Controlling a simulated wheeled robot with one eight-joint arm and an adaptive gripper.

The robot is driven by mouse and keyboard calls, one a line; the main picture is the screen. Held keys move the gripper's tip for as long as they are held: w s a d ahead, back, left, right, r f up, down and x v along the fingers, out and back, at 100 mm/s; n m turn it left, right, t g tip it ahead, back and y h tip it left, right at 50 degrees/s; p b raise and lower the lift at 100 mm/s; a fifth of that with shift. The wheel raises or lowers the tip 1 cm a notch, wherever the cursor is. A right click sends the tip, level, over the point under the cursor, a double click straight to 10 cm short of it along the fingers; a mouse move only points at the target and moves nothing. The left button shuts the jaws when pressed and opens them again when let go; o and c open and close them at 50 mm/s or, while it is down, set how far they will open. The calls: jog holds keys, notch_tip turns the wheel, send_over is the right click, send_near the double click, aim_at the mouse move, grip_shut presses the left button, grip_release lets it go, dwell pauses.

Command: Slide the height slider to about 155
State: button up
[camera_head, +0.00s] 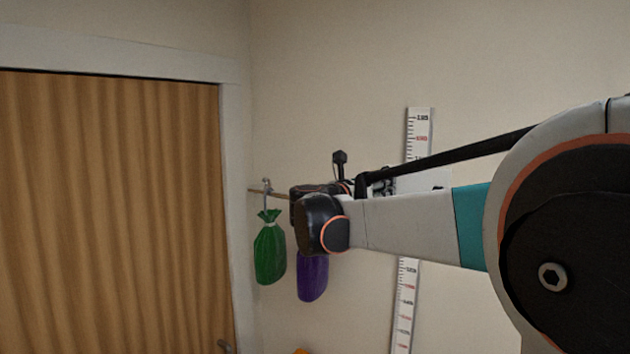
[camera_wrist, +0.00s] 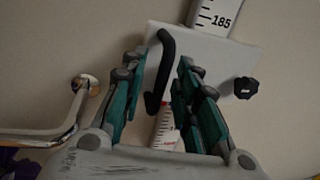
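The height ruler (camera_head: 418,126) is a tall white strip with black and red marks on the wall; my arm hides its middle. In the wrist view the ruler (camera_wrist: 216,14) reads 185 just above the slider's white plate (camera_wrist: 215,60). The slider has a bent black handle (camera_wrist: 165,75) and a black knob (camera_wrist: 246,87) at its right. My gripper (camera_wrist: 160,68) is open, its two teal fingers on either side of the handle with gaps visible. In the head view my wrist hides the fingers.
A green bag (camera_head: 269,250) and a purple bag (camera_head: 312,278) hang from a wall rail left of the ruler. A metal hook (camera_wrist: 85,84) is close to my left finger. A wooden door (camera_head: 110,210) is at the left.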

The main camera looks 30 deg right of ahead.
jog(key=shift+w+d, duration=0.1)
jog(key=shift+d, duration=0.2)
jog(key=shift+c, duration=0.4)
grip_shut()
notch_tip(320, 180, down, 17)
jog(key=b, duration=1.1)
jog(key=shift+d, duration=0.1)
jog(key=shift+c, duration=0.3)
grip_release()
jog(key=shift+o, duration=0.7)
jog(key=shift+a, duration=0.25)
jog(key=shift+d, duration=0.1)
